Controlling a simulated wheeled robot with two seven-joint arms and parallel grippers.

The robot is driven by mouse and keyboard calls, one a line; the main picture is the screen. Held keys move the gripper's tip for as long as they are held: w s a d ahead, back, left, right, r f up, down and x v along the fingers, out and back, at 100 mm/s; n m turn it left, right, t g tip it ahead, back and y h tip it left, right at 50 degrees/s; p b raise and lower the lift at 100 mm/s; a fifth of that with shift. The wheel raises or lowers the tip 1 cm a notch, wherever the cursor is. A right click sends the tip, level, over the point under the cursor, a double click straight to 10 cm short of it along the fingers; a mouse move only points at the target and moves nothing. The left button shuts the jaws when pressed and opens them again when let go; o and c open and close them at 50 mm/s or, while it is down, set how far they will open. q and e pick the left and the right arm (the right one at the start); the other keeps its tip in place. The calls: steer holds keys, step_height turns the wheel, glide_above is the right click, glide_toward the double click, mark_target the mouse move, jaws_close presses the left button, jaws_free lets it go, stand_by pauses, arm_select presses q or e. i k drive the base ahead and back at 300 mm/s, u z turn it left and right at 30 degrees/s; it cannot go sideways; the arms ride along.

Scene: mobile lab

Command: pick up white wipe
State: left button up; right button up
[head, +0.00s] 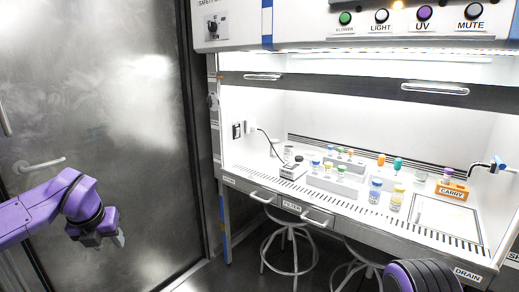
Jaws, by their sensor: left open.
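A flat pale rectangle with a thin outline (445,222) lies at the right of the cabinet's work surface. I cannot tell whether it is the white wipe or a mat or tray; no other wipe can be made out. My left gripper (119,239) is open and empty at the left, in front of the metal door and well away from the cabinet. A purple part of my right arm shows at the bottom right, but its gripper is out of view.
The cabinet's work surface (250,178) holds a small device (292,171), racks with coloured vials (333,184), blue-capped (375,191) and yellow-capped (397,198) bottles and an orange CARRY box (452,191). Stools (287,237) stand beneath. A door (100,110) fills the left.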

mark_target(309, 154)
steer(key=u, duration=0.25)
steer(key=i, duration=1.15)
steer(key=z, duration=0.35)
steer(key=i, duration=0.9)
steer(key=z, duration=1.2)
steer(key=i, duration=0.55)
steer(key=z, duration=0.5)
